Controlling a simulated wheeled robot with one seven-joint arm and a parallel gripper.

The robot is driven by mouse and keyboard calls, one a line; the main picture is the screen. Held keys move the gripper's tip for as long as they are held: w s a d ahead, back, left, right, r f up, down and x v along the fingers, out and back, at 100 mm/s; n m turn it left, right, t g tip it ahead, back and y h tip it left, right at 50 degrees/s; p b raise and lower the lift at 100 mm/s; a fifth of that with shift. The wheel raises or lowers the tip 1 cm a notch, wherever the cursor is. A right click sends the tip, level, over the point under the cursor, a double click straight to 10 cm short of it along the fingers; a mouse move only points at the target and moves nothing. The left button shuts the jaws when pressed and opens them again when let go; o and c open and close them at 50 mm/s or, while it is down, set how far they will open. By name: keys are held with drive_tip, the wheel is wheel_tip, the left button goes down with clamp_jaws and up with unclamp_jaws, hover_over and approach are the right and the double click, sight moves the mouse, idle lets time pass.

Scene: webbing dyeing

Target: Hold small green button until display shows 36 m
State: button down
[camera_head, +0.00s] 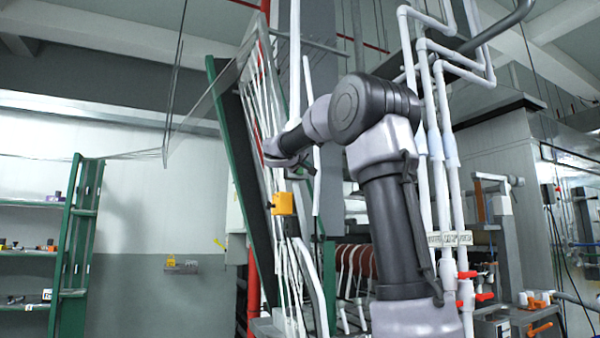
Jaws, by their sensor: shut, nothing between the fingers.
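My gripper (294,163) is at the end of my arm, in front of the slanted green-edged frame near the middle of the view. It is shut and empty; its fingertips are small and partly hidden. A yellow box (283,204) is fixed on the frame a little below my gripper, apart from it. I cannot make out a small green button or a readable display on it or elsewhere.
White webbing strands run along the slanted frame (222,120). White vertical pipes (445,170) with red-handled valves (466,275) stand to the right. A green shelf rack (75,240) stands at far left. The grey-white wall between rack and frame has free room before it.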

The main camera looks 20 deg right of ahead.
sight(299, 171)
drive_tip(key=shift+w, duration=1.85)
drive_tip(key=shift+w, duration=0.1)
idle(0.5)
drive_tip(key=shift+w, duration=0.3)
